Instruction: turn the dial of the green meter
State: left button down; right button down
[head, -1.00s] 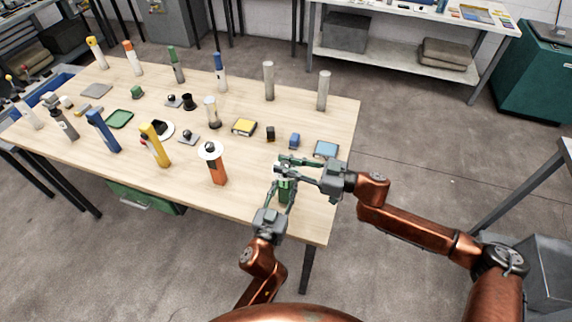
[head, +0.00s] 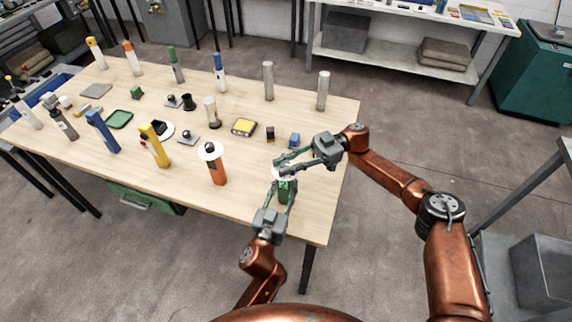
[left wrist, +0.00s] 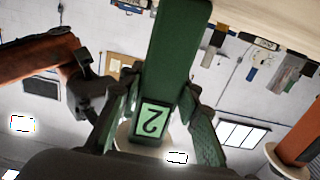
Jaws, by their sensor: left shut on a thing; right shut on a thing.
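The green meter (head: 286,189) is upright near the front right of the table, and my left gripper (head: 285,184) is shut on its body from the front. In the left wrist view the meter's green body (left wrist: 180,45) sits between the fingers, with a "2" on its display (left wrist: 151,119) that appears upside down. Its pale disc (left wrist: 130,140) shows partly beyond the display. My right gripper (head: 279,167) is shut on the dial at the meter's top; its fingers hide most of the dial in the head view. I cannot tell whether the meter touches the table.
The table's front right corner (head: 318,225) is clear.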

aim_at(286, 164)
jog(key=shift+f+n+g+h, duration=0.2)
jog(key=shift+n+g+h, duration=0.3)
jog(key=shift+g, duration=0.3)
jog(key=c, duration=1.7)
grip_release()
jog(key=shift+r, duration=0.1)
jog(key=shift+o, duration=0.2)
notch_tip(286, 164, up, 10)
jog(key=shift+r, duration=0.1)
